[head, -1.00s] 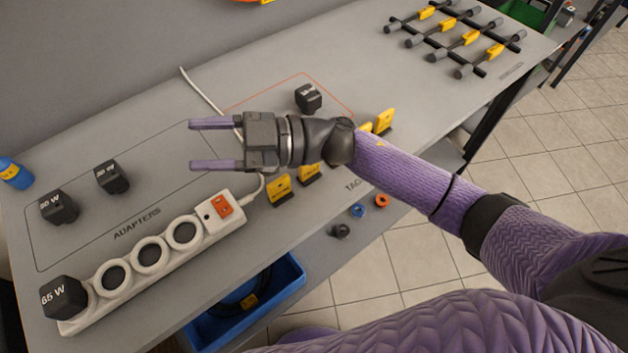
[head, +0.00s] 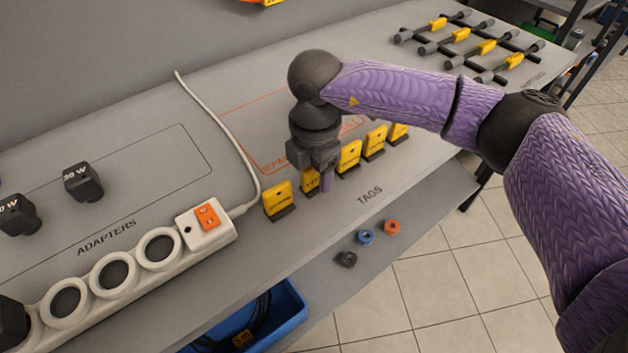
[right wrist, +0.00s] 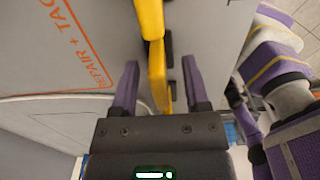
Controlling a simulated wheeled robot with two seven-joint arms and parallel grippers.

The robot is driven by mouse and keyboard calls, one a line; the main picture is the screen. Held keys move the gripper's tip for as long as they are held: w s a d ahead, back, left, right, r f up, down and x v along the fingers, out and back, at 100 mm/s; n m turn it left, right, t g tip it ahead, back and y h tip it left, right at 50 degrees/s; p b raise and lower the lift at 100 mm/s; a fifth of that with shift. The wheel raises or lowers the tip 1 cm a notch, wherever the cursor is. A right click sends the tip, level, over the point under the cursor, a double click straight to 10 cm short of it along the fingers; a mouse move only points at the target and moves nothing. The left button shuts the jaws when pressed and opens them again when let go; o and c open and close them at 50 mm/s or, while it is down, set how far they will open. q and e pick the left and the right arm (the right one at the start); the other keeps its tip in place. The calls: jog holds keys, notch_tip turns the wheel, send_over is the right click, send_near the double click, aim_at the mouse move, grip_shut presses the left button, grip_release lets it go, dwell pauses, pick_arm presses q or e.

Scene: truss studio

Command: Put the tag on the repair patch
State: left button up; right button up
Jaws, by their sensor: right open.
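Several yellow tags stand in a row of dark holders along the front edge of the bench, above the printed word TAGS. The leftmost tag (head: 277,195) stands clear of my right arm. My right gripper (head: 325,178) points down, open, at the second tag from the left (head: 310,181), partly covering it. In the right wrist view, a yellow tag (right wrist: 158,75) stands between the two spread fingers (right wrist: 160,90), with gaps on both sides. The red-outlined repair patch (head: 262,150) lies behind the row, partly hidden by my wrist. My left gripper is not seen.
A white power strip (head: 210,235) with its cable (head: 220,125) lies left of the tags. Black adapters (head: 83,182) stand farther left. A rack (head: 480,47) with yellow-marked pieces is at the back right. Small rings (head: 365,237) lie on the lower shelf.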

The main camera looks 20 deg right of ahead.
jog(key=shift+f, duration=0.2)
jog(key=shift+c, duration=0.7)
grip_shut()
